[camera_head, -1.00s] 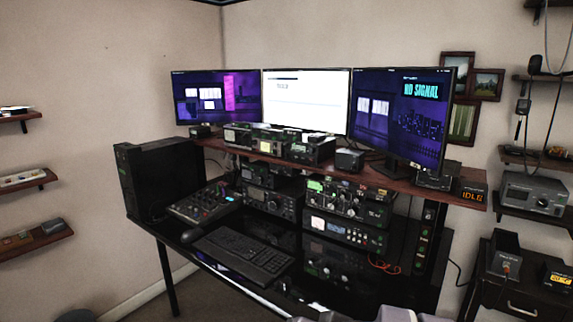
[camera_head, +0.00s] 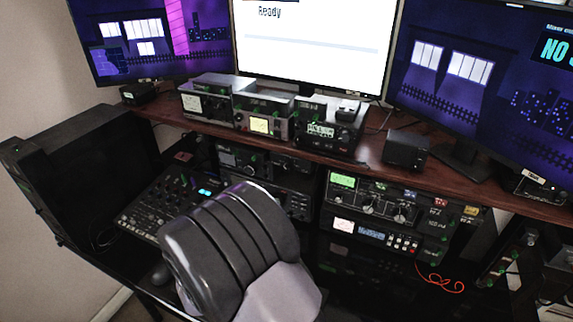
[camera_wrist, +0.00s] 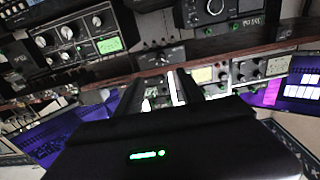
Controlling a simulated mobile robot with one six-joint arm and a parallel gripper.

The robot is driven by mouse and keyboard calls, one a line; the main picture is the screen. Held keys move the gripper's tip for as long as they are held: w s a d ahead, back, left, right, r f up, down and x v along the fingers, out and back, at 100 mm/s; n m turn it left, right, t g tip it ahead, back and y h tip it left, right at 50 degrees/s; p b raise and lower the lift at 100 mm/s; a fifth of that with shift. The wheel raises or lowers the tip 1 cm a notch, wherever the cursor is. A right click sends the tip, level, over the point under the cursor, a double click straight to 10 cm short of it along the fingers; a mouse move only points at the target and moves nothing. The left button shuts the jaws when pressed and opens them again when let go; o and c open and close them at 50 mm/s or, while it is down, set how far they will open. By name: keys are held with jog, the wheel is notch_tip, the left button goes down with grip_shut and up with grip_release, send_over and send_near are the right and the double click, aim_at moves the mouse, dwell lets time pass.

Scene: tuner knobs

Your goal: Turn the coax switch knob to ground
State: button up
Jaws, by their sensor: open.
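I cannot pick out the coax switch knob for certain, as the labels are too small to read. Small boxes with dials and knobs stand on the wooden shelf: a left meter box (camera_head: 206,104), a middle box with a yellow meter (camera_head: 262,112) and a right box with a lit display (camera_head: 325,130). The yellow-meter box also shows, turned upside down, in the wrist view (camera_wrist: 203,75). My gripper (camera_wrist: 160,90) is open, its two fingers apart and pointing toward the shelf and radio fronts. Nothing is seen held. My arm hides its tip in the head view.
The shelf (camera_head: 375,176) overhangs a radio stack (camera_head: 385,205) on the desk. A plain black box (camera_head: 406,148) stands right of the meter boxes. Monitors (camera_head: 315,50) rise behind. A mixer (camera_head: 165,205) and a computer tower (camera_head: 85,175) are at left.

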aim_at(287, 170)
jog(key=b+x, duration=0.1)
jog(key=x, duration=1.3)
jog(key=shift+a+f+b, duration=0.1)
jog(key=shift+f+b, duration=0.05)
jog(key=shift+b, duration=0.25)
jog(key=shift+c, duration=0.5)
grip_shut()
